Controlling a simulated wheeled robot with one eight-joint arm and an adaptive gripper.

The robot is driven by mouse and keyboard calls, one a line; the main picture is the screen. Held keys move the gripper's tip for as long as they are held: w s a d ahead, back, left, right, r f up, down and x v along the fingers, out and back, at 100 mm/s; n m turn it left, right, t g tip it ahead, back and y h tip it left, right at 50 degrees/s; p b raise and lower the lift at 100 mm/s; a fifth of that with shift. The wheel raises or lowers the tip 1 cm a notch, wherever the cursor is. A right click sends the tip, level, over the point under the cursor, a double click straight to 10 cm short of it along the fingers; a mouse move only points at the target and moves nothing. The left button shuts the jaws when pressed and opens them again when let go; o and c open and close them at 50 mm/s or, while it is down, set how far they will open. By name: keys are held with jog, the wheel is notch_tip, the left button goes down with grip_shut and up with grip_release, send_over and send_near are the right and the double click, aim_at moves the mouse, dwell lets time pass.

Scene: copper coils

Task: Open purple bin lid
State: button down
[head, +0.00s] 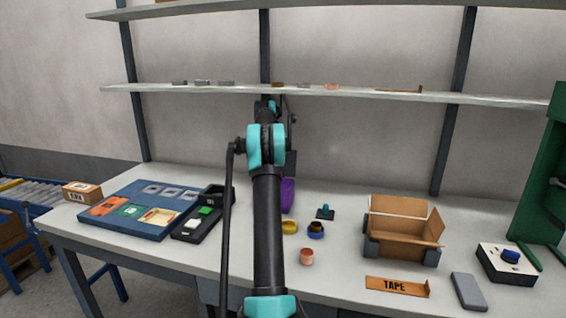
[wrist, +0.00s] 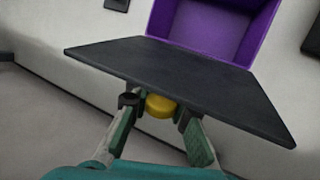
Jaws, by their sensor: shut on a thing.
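The purple bin (wrist: 215,22) shows at the top of the wrist view, and its inside walls are in sight. In the head view only a narrow part of the purple bin (head: 288,196) shows, beside my arm. A dark flat lid (wrist: 175,72) lies between the bin and my gripper in the wrist view, away from part of the bin's opening. My gripper (wrist: 158,108) is at the lid's near edge, with its fingers on both sides of a yellow knob (wrist: 160,106), and is shut on it. My arm hides the gripper in the head view.
A blue tray (head: 120,219) with coloured cards and a dark box stand left. Coil-like rings (head: 290,227) lie right of my arm. An open cardboard box (head: 400,232), a TAPE holder (head: 397,287) and a button box (head: 506,264) stand right. A shelf (head: 330,93) runs above.

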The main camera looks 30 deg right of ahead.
jog(key=shift+w+d+f+g+y, duration=0.2)
jog(key=shift+d+f+g+y, duration=0.1)
jog(key=shift+g, duration=0.1)
dwell(0.4)
jog(key=c, duration=1.5)
grip_release()
jog(key=shift+a+r, duration=0.1)
jog(key=shift+a, duration=0.05)
